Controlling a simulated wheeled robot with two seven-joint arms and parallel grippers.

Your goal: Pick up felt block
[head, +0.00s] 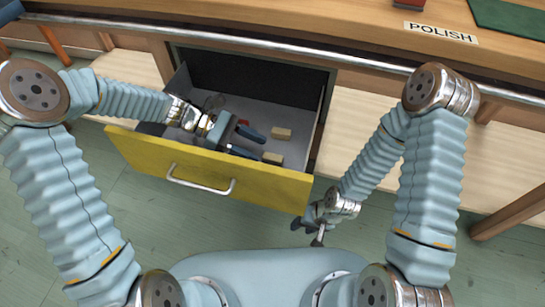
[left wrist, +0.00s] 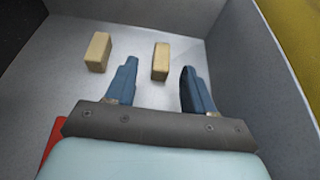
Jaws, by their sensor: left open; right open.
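Two small tan blocks lie on the grey floor of the open drawer, and I cannot tell by look which is the felt block. One block (head: 272,158) is nearer the yellow drawer front; in the left wrist view this block (left wrist: 160,61) shows just beyond and between my fingertips. The other block (head: 281,133) is farther back; in the left wrist view it (left wrist: 98,52) is left of both fingers. My left gripper (head: 258,145) is inside the drawer, open and empty, apart from both blocks. My right gripper (head: 308,228) is open and empty, outside the drawer front.
The drawer's yellow front (head: 215,180) and grey side walls surround my left gripper. A red item (head: 243,123) lies partly hidden by it, with other items beneath my left wrist. The bench top (head: 330,30) and its metal rail are above the drawer.

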